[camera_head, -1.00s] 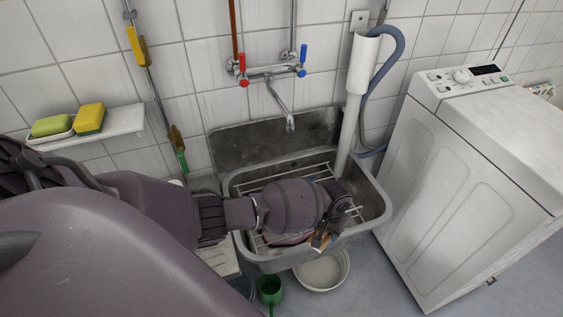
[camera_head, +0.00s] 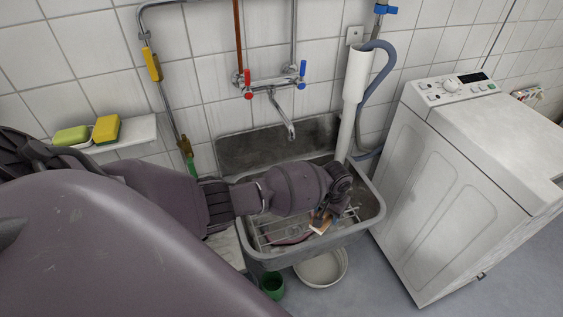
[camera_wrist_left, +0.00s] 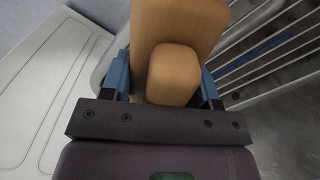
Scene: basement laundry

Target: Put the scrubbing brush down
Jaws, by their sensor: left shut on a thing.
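The scrubbing brush has a light wooden body that fills the top middle of the left wrist view (camera_wrist_left: 175,75). My left gripper (camera_head: 326,214) is shut on it, with a blue finger on either side. In the head view, only a small part of the brush (camera_head: 318,226) shows below the gripper, over the front right part of the grey sink (camera_head: 372,214). A wire rack (camera_head: 268,238) lies across the sink beneath the arm. I cannot tell whether the brush touches the rack. Its bristles are hidden. My right gripper is out of view.
A tap with red and blue handles (camera_head: 270,78) and a grey drain hose with a white pipe (camera_head: 358,75) are behind the sink. A white washing machine (camera_head: 430,190) stands close at right. A white basin (camera_head: 322,268) and green jug (camera_head: 272,285) are below. Sponges sit on a shelf (camera_head: 130,134).

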